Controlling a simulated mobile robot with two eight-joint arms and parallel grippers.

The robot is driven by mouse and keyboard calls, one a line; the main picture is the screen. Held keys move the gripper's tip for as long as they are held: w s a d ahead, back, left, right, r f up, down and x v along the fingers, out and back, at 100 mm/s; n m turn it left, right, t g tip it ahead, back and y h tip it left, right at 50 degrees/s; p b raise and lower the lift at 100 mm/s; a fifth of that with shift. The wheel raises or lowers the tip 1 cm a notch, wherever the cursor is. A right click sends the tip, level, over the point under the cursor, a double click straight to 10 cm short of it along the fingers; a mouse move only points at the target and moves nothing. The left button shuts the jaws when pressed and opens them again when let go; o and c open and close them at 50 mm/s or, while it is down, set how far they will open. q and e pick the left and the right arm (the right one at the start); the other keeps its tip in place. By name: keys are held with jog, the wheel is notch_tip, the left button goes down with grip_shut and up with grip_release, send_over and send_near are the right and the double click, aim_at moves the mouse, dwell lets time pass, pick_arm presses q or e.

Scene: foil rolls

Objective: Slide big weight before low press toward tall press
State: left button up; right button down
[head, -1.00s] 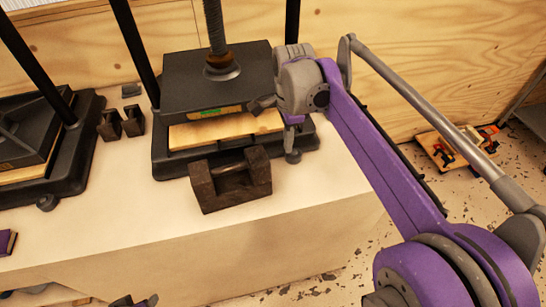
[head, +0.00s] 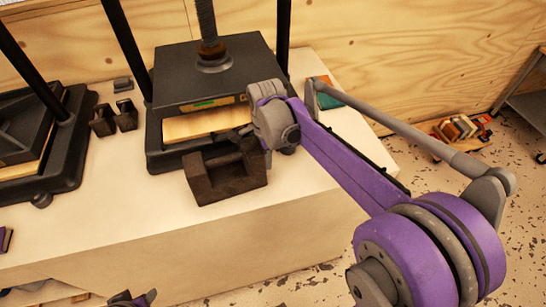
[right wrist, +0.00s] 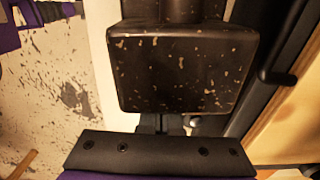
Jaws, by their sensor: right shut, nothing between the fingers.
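The big weight (head: 222,183) is a dark, worn block with a bar handle. It stands on the pale bench in front of the middle press (head: 205,85), near its base. In the right wrist view an end face of the weight (right wrist: 185,70) fills the upper middle. My right gripper (head: 262,150) is shut and empty at the weight's right end, close to it; I cannot tell if they touch. Its fingertips (right wrist: 165,125) show just below that face. Another press (head: 30,140) stands at the left. A part at the bottom edge may be my left gripper (head: 135,299); its jaws are unclear.
Two small dark weights (head: 114,116) stand between the presses. A teal block (head: 322,92) lies at the bench's back right. The bench top (head: 110,210) is clear to the left of the weight. Coloured items (head: 460,130) lie off the bench at right.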

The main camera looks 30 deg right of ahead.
jog(key=w+a, duration=0.2)
jog(key=a, duration=0.9)
jog(key=w+a+p, duration=0.1)
jog(key=w+a, duration=0.2)
jog(key=a, duration=0.9)
jog(key=w+a+p, duration=0.1)
jog(key=w+a, duration=0.2)
jog(key=a, duration=0.8)
jog(key=shift+a, duration=0.2)
